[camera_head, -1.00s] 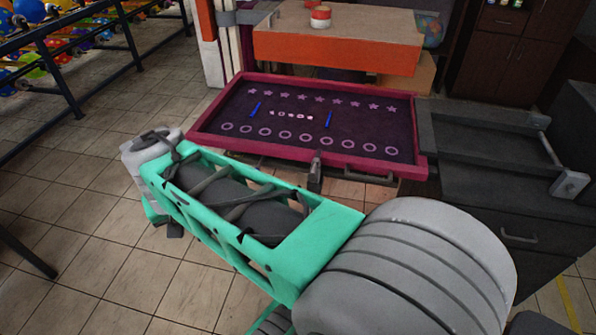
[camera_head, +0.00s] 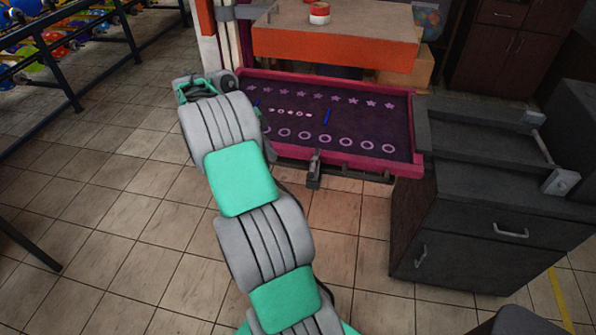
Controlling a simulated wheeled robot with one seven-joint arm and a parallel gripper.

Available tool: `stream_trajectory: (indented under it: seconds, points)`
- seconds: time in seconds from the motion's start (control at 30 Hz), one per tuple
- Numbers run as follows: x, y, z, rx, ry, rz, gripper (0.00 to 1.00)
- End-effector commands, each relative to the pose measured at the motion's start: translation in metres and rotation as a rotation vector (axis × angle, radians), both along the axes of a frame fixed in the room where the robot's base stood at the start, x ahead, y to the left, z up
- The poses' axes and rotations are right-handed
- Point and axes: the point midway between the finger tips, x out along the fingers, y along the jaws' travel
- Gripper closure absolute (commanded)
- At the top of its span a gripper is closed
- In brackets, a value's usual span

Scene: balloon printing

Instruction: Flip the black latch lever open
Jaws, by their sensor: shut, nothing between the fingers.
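The dark latch lever (camera_head: 315,164) stands roughly upright at the front edge of the pink-red printing frame (camera_head: 345,158), near its middle. A dark bracket (camera_head: 313,183) sits at its foot. I cannot tell its exact angle. My grey and teal arm rises from the bottom of the picture to the left of the lever and covers the frame's front left corner. A clear gap shows between the arm and the lever.
A dark cabinet (camera_head: 480,235) with a tray-like top stands at the right. An orange-fronted platform (camera_head: 335,55) is behind the frame, with a red-white roll (camera_head: 319,13) on it. A balloon rack (camera_head: 75,45) is at the upper left. Tiled floor (camera_head: 110,230) is open at the left.

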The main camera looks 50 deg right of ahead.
Motion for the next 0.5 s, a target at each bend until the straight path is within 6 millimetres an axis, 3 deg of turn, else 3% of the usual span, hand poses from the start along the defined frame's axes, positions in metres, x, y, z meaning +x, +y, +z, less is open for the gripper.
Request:
stream_trajectory:
  seconds: [0.5]
  points:
    - [-0.039, -0.026, -0.086, 0.001, 0.001, -0.001, 1.00]
